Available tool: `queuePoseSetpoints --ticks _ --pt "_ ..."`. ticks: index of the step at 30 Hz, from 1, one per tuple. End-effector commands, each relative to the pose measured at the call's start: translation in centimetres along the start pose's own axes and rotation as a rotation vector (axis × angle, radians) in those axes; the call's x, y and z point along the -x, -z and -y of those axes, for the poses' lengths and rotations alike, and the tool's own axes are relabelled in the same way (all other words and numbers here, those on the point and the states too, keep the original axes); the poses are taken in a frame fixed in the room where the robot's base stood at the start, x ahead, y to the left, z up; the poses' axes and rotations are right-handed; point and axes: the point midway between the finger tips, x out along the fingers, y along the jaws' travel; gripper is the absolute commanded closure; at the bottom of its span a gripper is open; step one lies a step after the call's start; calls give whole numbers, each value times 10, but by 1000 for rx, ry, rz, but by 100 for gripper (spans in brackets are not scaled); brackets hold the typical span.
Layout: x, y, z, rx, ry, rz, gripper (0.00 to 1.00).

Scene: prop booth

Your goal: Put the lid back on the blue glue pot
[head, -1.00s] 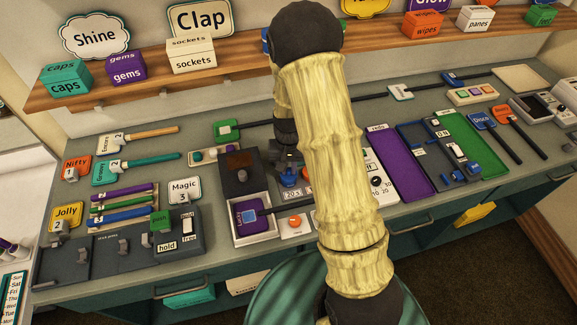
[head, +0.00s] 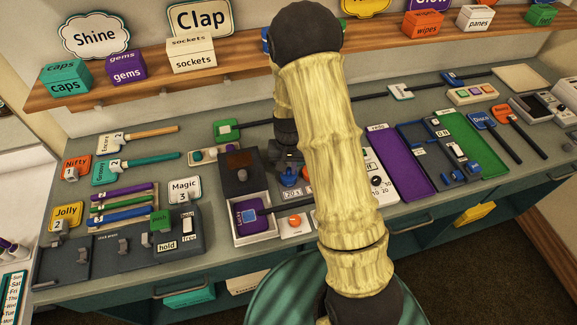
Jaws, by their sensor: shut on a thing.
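My gripper (head: 288,163) is over the middle of the counter, beside the dark upright panel, partly hidden by my arm. It points down and is shut. A small blue round thing (head: 289,178) shows right below the jaws; it looks like the blue glue pot or its lid, but it is too small to tell the two apart. More blue shows just to its right, next to my arm. What lies between the fingers is too dark and small to see clearly; it is likely the lid. Whether lid and pot touch cannot be seen.
A white tray (head: 234,239) with a purple card stands left of the gripper, below a dark panel (head: 240,177). A small box with an orange knob (head: 295,220) is in front. A purple tray (head: 398,170) lies right of my arm. The counter is crowded.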

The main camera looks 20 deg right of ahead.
Motion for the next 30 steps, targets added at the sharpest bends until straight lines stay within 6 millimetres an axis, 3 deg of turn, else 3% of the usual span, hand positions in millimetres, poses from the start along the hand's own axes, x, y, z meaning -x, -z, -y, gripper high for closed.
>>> queuePoseSetpoints --ticks 26,27,30 --pt "-1 0 0 0 0 0 100" --pt "-1 0 0 0 0 0 78" --pt "-1 0 0 0 0 0 60"
